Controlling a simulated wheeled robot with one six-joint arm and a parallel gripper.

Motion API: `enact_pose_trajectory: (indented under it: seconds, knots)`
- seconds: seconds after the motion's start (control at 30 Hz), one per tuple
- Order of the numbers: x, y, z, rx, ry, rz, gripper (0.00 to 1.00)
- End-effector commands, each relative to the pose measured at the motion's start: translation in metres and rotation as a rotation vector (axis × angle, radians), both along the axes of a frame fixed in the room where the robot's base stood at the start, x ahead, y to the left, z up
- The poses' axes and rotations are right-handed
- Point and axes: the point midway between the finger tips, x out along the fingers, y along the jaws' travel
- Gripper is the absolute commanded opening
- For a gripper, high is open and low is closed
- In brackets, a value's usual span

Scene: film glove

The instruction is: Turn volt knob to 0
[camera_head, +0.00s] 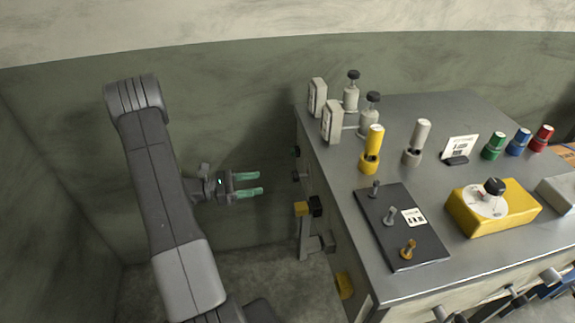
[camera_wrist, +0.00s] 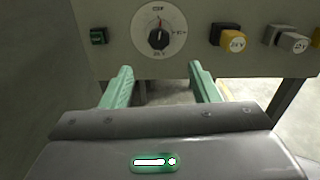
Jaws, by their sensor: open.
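The volt knob (camera_wrist: 158,38) is a dark knob with a pointer on a round white dial (camera_wrist: 144,20), set in the grey side panel of the bench. It shows near the top middle of the wrist view. Its pointer looks roughly upright; the small dial marks are too blurred to read. My gripper (camera_wrist: 163,82) is open and empty, its two green fingers spread wide below and either side of the dial, apart from the knob. In the head view my gripper (camera_head: 262,183) points right toward the bench's left side, with a gap between; the dial face is hidden there.
On the same panel are a small green switch (camera_wrist: 98,37), a yellow-based plug (camera_wrist: 232,40) and a grey one (camera_wrist: 288,41). The metal bench top (camera_head: 440,115) carries a yellow box (camera_head: 465,217), a black lever board (camera_head: 385,220) and several posts. Free space lies left of the bench.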

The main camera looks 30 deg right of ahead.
Motion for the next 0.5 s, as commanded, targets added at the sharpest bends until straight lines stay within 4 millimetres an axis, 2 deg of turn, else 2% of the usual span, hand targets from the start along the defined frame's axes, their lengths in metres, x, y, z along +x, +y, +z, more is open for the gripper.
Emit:
enact_pose_trajectory:
  seconds: [0.23, 0.5]
  knots:
    - [-0.005, -0.018, -0.001, -0.006, 0.010, 0.001, 0.55]
    - [-0.020, -0.063, -0.001, -0.005, 0.009, -0.002, 0.55]
